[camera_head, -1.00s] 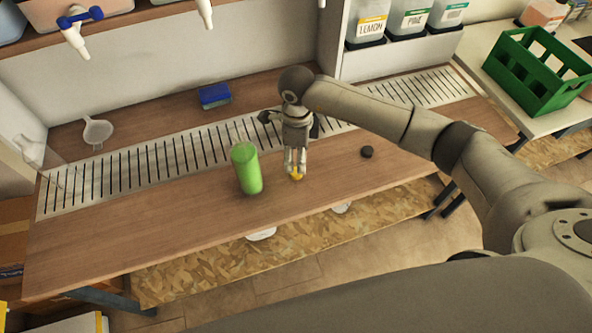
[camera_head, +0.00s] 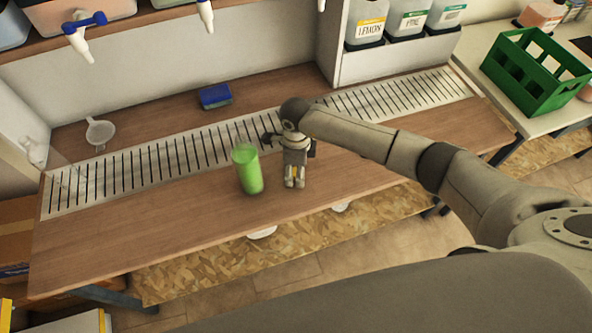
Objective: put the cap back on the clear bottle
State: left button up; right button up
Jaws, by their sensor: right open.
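A bottle filled with green (camera_head: 248,172), with a paler top, stands upright on the wooden bench. I take it for the clear bottle; no cap shows on it. My right gripper (camera_head: 295,183) points down just right of it, apart from it, with its fingertips low over the bench. A small yellow thing (camera_head: 295,172), perhaps the cap, shows between the open fingers, mostly hidden by them. My left gripper is out of view.
A slotted metal strip (camera_head: 112,178) runs along the bench. Behind it are a blue sponge (camera_head: 215,97) and a white strainer (camera_head: 99,132). A green crate (camera_head: 533,72) stands on the right table. Taps hang above. The bench front left of the bottle is clear.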

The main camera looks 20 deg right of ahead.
jog(key=shift+c, duration=0.5)
jog(key=c, duration=0.7)
jog(key=shift+r, duration=0.5)
jog(key=s+a+r+b, duration=0.1)
jog(key=s+a+r, duration=0.1)
jog(key=s+r, duration=0.2)
jog(key=s+a+r+b, duration=0.1)
jog(key=s+a+r, duration=0.1)
jog(key=s+r, duration=0.2)
jog(key=s+a+r+b, duration=0.1)
jog(key=s+a+r, duration=0.1)
jog(key=s+r, duration=0.2)
jog(key=shift+s+a+b, duration=0.2)
jog(key=shift+a+b, duration=0.15)
jog(key=shift+b, duration=0.05)
